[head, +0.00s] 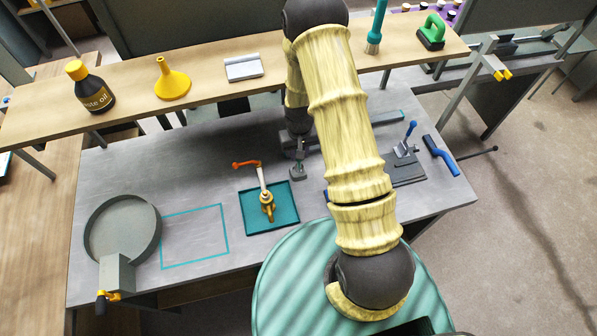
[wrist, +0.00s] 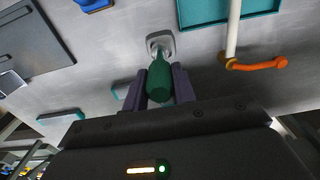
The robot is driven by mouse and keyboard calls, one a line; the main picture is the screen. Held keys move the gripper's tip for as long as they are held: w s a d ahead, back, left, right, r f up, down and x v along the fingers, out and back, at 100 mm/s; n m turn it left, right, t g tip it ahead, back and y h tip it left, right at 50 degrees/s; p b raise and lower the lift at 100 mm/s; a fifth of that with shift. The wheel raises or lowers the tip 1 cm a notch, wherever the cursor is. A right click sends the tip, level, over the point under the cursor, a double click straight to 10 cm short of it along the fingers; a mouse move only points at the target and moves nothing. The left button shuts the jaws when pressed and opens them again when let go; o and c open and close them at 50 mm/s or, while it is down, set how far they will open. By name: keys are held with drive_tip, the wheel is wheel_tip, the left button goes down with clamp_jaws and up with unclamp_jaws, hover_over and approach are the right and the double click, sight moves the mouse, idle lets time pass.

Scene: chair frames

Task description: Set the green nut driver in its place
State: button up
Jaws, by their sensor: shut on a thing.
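The green nut driver (wrist: 158,80) is held between the two purple-grey fingers of my gripper (wrist: 158,86) in the wrist view. Its narrow end points at a small light-grey block with rounded corners (wrist: 160,38) on the bench. The end meets or overlaps the block in this view; I cannot tell whether it is inside it. In the head view the grey block (head: 298,174) is just left of my arm, and the driver cannot be made out there.
A teal tray (head: 252,220) with an orange-handled valve (head: 266,200) stands close by on the left. A round grey pan (head: 122,232) and a teal outlined area (head: 195,237) are farther left. A shelf (head: 125,82) with a bottle and funnel crosses behind.

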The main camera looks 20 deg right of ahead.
drive_tip(key=shift+w, duration=0.35)
idle(0.3)
drive_tip(key=shift+f+b, duration=0.65)
drive_tip(key=shift+f+b, duration=1.2)
drive_tip(key=shift+f, duration=0.15)
idle(0.9)
drive_tip(key=o, duration=1.1)
drive_tip(key=shift+c, duration=0.2)
drive_tip(key=shift+r, duration=0.1)
